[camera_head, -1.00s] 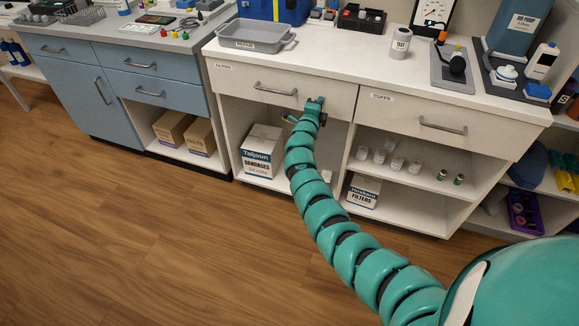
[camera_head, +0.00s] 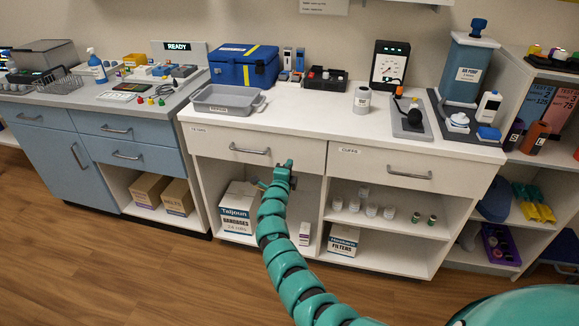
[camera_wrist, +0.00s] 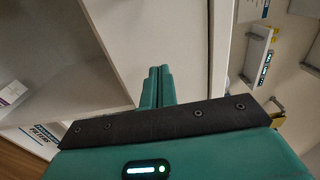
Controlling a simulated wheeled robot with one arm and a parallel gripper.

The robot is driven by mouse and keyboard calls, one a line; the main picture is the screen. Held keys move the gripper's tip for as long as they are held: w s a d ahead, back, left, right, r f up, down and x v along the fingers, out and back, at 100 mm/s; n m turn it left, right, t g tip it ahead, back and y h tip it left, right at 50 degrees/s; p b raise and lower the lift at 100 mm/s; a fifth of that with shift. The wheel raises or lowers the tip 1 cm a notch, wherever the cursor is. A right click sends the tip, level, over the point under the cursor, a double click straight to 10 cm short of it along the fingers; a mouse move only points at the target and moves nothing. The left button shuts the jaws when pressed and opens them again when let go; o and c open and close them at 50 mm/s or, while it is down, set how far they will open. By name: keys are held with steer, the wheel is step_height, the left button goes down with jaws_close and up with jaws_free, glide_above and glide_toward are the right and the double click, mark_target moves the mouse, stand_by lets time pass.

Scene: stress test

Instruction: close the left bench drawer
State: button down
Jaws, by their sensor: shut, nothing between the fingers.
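The left bench drawer (camera_head: 215,142) is the left white front under the white worktop, with a bar handle (camera_head: 250,151). It looks about flush with the bench; no clear gap shows. My gripper (camera_head: 285,166) is in front of its lower right part, right of and a little below the handle. In the wrist view, my gripper's two fingers (camera_wrist: 160,72) are together and empty, pointing at a pale panel (camera_wrist: 165,35). I cannot tell whether the fingertips touch it.
The right drawer (camera_head: 455,180), labelled cuffs, is beside it with its own handle. Open shelves below hold boxes (camera_head: 343,241) and small jars. A grey tray (camera_head: 228,100) sits on the worktop above. Blue cabinets (camera_head: 50,155) stand left. The wooden floor (camera_head: 130,265) in front is clear.

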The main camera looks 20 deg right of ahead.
steer(key=v, duration=0.9)
steer(key=shift+s+f+p, duration=0.15)
steer(key=shift+f+p, duration=0.2)
steer(key=shift+p, duration=0.1)
